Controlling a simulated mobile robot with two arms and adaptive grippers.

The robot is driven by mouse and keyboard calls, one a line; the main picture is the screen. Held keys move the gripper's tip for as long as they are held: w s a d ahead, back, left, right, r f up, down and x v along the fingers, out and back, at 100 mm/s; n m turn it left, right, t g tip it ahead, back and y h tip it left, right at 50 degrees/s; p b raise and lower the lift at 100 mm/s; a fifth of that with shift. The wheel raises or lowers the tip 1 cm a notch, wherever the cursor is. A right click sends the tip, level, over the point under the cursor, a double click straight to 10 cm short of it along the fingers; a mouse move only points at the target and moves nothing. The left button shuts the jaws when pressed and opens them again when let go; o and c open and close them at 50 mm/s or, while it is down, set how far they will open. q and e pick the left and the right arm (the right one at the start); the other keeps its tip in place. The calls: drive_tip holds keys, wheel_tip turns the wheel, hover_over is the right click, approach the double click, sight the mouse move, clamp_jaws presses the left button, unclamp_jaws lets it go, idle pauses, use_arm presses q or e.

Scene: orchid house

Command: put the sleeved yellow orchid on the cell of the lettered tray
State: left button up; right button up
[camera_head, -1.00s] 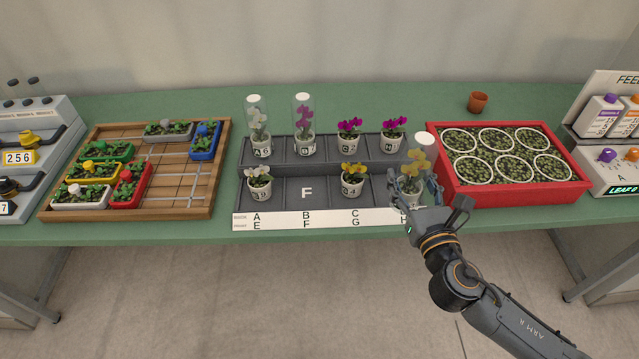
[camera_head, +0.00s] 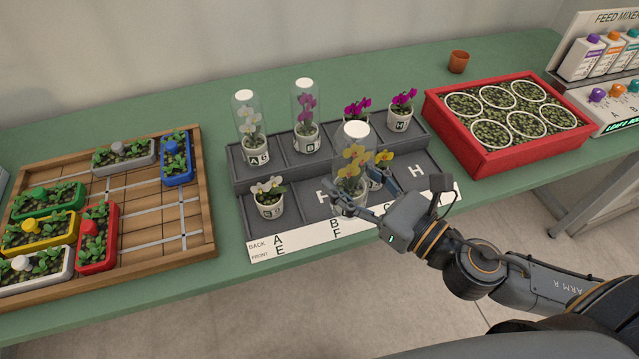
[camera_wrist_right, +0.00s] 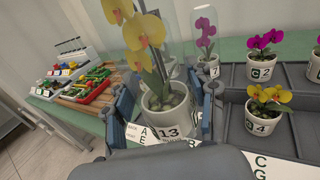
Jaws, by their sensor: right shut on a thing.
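The sleeved yellow orchid (camera_head: 352,172) is upright in a clear sleeve with a white cap, in a white pot. My right gripper (camera_head: 364,200) is shut on its pot, over the front row of the lettered tray (camera_head: 440,184). The fingers flank the pot, labelled 13 (camera_wrist_right: 168,120), in the right wrist view. The orchid partly covers the front cell second from left (camera_head: 317,207) and the unsleeved yellow orchid (camera_head: 381,172) behind it. I cannot tell if the pot touches the tray. Front cell H (camera_head: 416,171) is empty. My left gripper is not in view.
An unsleeved white orchid (camera_head: 268,198) stands in the front-left cell. The back row holds sleeved white (camera_head: 250,125) and magenta (camera_head: 306,110) orchids and two unsleeved magenta ones. A red crate (camera_head: 500,153) is right; a wooden board (camera_head: 140,260) with planters is left.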

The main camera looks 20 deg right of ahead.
drive_tip(key=shift+w+a+f+b, duration=0.15)
drive_tip(key=shift+w+f+b, duration=0.65)
drive_tip(key=shift+w+f, duration=1.15)
drive_tip(key=shift+w+a+f+b, duration=0.15)
drive_tip(key=shift+w+f+b, duration=0.6)
drive_tip(key=shift+w+f, duration=1.2)
drive_tip(key=shift+w+a+f+b, duration=0.15)
drive_tip(key=shift+w+f+b, duration=0.65)
drive_tip(key=shift+w+f, duration=1.15)
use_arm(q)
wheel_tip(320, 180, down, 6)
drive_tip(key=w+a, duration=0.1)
use_arm(e)
drive_tip(key=shift+s+f, duration=0.1)
drive_tip(key=shift+f, duration=0.2)
drive_tip(key=o, duration=1.3)
